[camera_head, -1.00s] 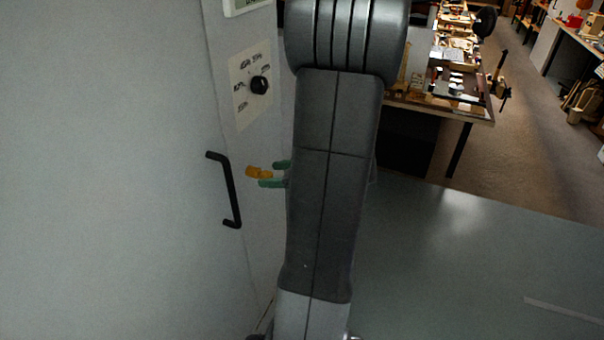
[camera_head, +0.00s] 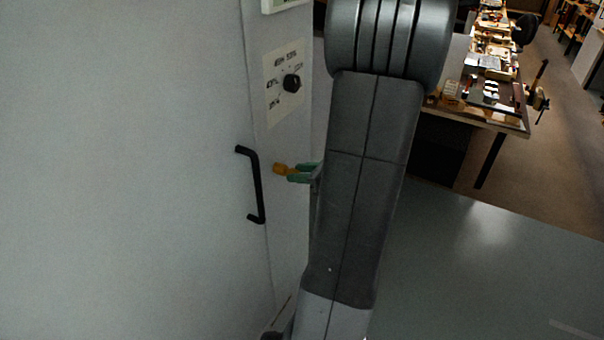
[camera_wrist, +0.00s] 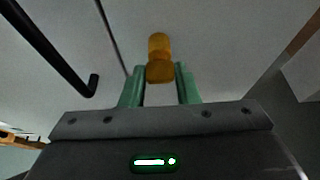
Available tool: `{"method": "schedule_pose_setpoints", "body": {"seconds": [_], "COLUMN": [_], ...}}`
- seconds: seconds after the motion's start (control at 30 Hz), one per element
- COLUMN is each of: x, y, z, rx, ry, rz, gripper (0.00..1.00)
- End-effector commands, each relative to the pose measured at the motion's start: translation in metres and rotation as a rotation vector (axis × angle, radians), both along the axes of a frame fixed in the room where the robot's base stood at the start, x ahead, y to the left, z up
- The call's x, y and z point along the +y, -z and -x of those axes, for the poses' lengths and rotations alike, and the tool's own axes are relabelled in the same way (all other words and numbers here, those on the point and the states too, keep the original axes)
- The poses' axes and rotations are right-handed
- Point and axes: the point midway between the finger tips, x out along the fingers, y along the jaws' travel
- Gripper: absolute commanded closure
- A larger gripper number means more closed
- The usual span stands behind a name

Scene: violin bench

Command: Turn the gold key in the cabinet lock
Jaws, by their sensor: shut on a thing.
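The gold key (camera_head: 281,169) sticks out from the narrow grey cabinet panel (camera_head: 290,225), right of the black door handle (camera_head: 256,187). In the wrist view the key (camera_wrist: 159,58) stands straight ahead at the centre. The lock opening behind it is hidden. My gripper (camera_head: 299,173) has green fingers and reaches the key from the right. In the wrist view my gripper (camera_wrist: 160,74) has one finger on each side of the key's near end and is shut on it. My dark arm hides part of the panel's right side.
The black handle also shows in the wrist view (camera_wrist: 52,50), left of my fingers. A grey-green surface (camera_head: 470,270) lies clear at right. A cluttered workbench (camera_head: 485,110) stands behind.

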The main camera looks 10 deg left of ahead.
Motion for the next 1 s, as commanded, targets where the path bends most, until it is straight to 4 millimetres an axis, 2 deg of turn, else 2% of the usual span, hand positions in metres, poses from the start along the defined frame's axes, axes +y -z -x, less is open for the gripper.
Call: {"method": "schedule_pose_setpoints", "body": {"seconds": [1.0], "x": [0.0017], "y": [0.0035], "z": [0.0038], "rx": [-0.287], "ry": [0.000], "rz": [0.117], "gripper": [0.90]}}
